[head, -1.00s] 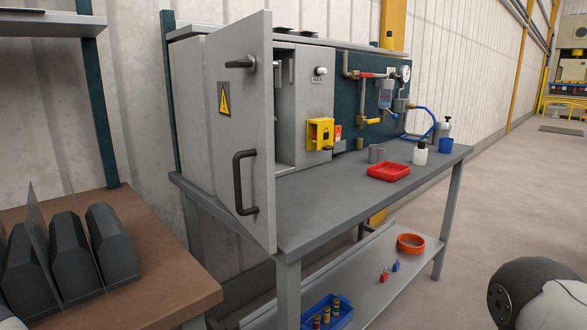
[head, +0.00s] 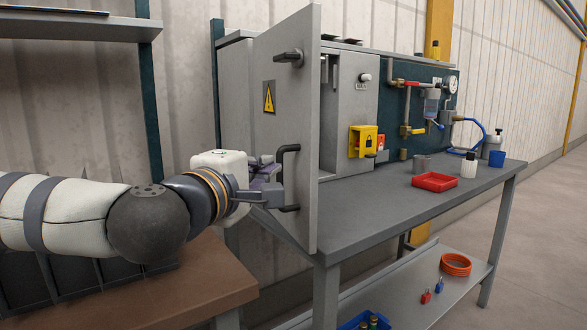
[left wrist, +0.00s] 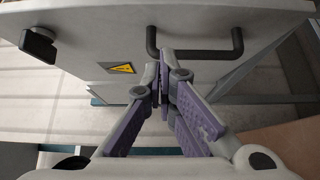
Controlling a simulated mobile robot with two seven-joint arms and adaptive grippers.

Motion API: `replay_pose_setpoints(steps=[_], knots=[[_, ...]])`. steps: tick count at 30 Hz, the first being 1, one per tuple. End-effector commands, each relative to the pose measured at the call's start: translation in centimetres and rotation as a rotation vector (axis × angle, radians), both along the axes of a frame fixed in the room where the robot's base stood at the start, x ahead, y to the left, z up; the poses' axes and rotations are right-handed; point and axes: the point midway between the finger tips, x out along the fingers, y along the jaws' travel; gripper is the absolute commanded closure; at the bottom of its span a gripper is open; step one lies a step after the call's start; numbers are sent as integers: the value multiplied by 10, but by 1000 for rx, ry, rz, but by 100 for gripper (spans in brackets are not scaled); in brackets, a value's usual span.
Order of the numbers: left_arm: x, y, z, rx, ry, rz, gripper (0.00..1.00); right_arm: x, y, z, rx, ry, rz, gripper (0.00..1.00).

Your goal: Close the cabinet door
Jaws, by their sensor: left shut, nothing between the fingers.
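The grey cabinet door (head: 290,110) stands open, swung out from the cabinet (head: 352,110) on the bench. It carries a dark latch (head: 288,58), a yellow warning label (head: 269,97) and a black bar handle (head: 288,149). My left gripper (head: 270,172) is shut and empty at the door's outer face, beside the handle. In the left wrist view, the closed fingertips (left wrist: 163,62) are close to the handle (left wrist: 195,54), which has nothing gripped on it. I cannot tell whether they touch the door. My right gripper is out of view.
A yellow lockout box (head: 362,141) is on the cabinet front. A brown table (head: 170,295) lies below my left arm.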

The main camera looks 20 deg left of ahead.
Motion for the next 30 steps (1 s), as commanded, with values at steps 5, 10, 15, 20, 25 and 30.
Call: replay_pose_setpoints(steps=[5,10,15,20,25,30], knots=[[31,-13,-1,3,2,-5,100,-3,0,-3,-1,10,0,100],[44,-27,0,1,0,-2,100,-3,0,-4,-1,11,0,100],[48,-32,0,0,0,-1,100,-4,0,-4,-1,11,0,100],[48,-32,1,1,0,-1,100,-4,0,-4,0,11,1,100],[49,-33,1,1,0,2,100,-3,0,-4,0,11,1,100],[61,-46,1,4,-1,30,100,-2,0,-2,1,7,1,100]])
